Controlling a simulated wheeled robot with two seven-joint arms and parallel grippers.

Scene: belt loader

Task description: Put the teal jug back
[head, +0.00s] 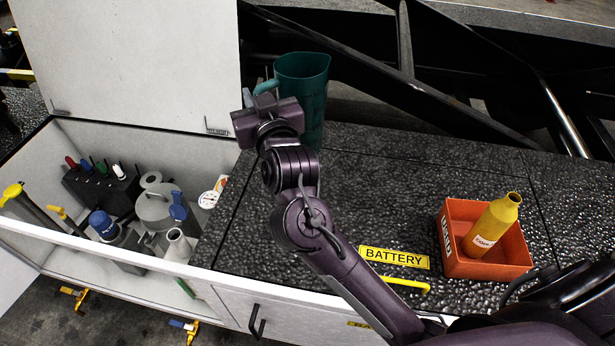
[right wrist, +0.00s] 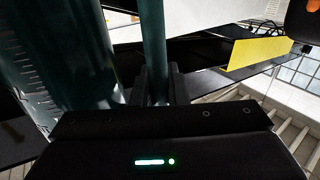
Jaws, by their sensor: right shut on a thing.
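The teal jug (head: 303,84) is upright at the back of the black textured deck, next to the open bin; I cannot tell whether its base touches the deck. My right gripper (head: 264,98) is at the jug's left side, shut on its handle. In the right wrist view the handle (right wrist: 153,45) runs between the fingers (right wrist: 157,85), and the jug's marked wall (right wrist: 62,55) stands to the left. The open bin (head: 215,254) with a raised white lid is left of the jug. My left gripper is not in view.
The bin holds a grey can (head: 158,207), a blue-capped container (head: 104,226), a funnel (head: 178,246) and a dark rack (head: 100,190). An orange tray (head: 487,268) with a yellow bottle (head: 492,226) sits on the right. The middle deck is clear behind my arm.

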